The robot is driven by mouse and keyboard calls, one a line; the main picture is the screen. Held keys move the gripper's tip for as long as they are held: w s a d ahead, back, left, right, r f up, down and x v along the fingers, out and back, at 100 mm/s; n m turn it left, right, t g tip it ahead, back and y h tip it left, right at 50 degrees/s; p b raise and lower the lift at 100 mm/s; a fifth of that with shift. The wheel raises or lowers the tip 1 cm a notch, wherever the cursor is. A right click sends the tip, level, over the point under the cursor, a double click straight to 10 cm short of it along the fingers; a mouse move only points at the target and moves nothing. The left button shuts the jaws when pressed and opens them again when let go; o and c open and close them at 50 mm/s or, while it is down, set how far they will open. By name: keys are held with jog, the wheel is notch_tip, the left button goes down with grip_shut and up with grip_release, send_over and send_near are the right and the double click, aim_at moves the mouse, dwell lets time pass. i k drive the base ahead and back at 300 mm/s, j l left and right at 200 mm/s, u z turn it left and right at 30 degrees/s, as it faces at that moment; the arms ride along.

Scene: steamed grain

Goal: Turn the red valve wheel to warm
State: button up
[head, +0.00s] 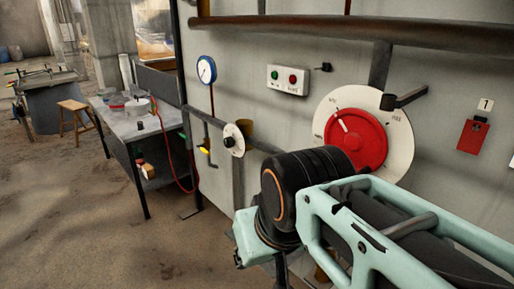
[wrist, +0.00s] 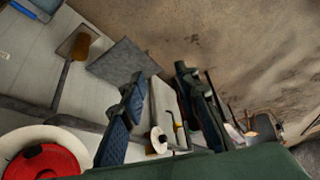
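The red valve wheel (head: 362,143) is mounted on a round white dial plate (head: 401,150) on the grey wall panel. A white mark on the wheel points to the upper left. The dial has small dark labels that I cannot read surely. My arm hides the lower part of the wheel in the head view. The wheel also shows at the lower left of the wrist view (wrist: 42,164), cut off by the edge. My gripper (wrist: 160,78) has its two dark fingers spread apart with nothing held. It is to the side of the wheel, apart from it.
A dark bracket (head: 404,97) sticks out over the dial's upper right. A thick brown pipe (head: 350,30) runs above. A blue-rimmed gauge (head: 206,70), a switch box (head: 288,79) and a small white dial (head: 234,140) are left of it. A workbench (head: 138,124) stands farther left.

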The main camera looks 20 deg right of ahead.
aim_at(359, 133)
jog(key=k+l+z, duration=0.1)
jog(key=z, duration=1.15)
jog(key=k+l+u, duration=0.1)
jog(key=l+u, duration=0.3)
jog(key=l, duration=0.3)
